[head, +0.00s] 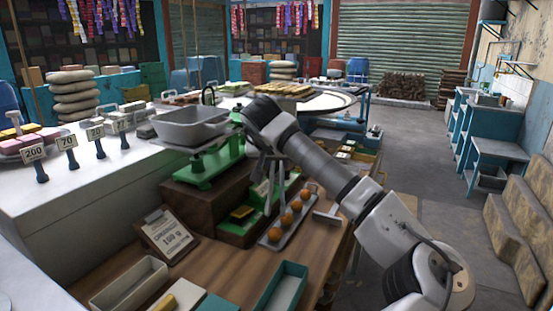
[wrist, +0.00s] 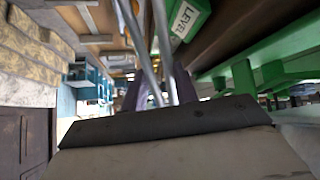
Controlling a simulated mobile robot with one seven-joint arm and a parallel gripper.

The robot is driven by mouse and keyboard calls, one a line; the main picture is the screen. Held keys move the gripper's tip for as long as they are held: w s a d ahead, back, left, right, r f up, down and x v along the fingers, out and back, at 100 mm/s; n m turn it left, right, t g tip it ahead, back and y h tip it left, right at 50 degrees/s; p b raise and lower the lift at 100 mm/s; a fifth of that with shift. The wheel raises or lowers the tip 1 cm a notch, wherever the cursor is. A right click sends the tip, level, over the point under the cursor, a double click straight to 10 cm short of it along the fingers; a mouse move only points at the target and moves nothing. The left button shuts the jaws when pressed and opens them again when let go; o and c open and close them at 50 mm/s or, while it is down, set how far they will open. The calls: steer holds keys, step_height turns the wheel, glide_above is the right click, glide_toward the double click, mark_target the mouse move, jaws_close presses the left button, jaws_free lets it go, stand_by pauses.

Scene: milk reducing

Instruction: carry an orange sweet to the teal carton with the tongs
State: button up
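Several orange sweets (head: 287,219) sit in a row on a narrow grey tray (head: 268,242) on the wooden counter. My gripper (head: 267,158) points down behind this row, beside the green scale. It appears shut on the metal tongs (head: 271,186), whose thin arms hang down towards the tray. The tongs also show as two grey rods in the wrist view (wrist: 148,45). I see no sweet between their arms, and their tips are hard to make out. The teal carton (head: 281,289) stands open at the front edge of the picture, nearer than the tray.
A green scale (head: 208,165) with a grey pan (head: 190,125) stands on a brown block left of my gripper. A clipboard sign (head: 166,235) and a white open carton (head: 130,285) are nearer left. A green-and-brown box (head: 240,228) adjoins the tray. Bare counter lies before the tray.

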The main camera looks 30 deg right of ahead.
step_height(320, 180, down, 5)
steer(key=b, duration=0.3)
steer(key=shift+f, duration=0.1)
steer(key=shift+o, duration=0.4)
steer(key=c, duration=0.4)
step_height(320, 180, up, 12)
steer(key=p, duration=0.9)
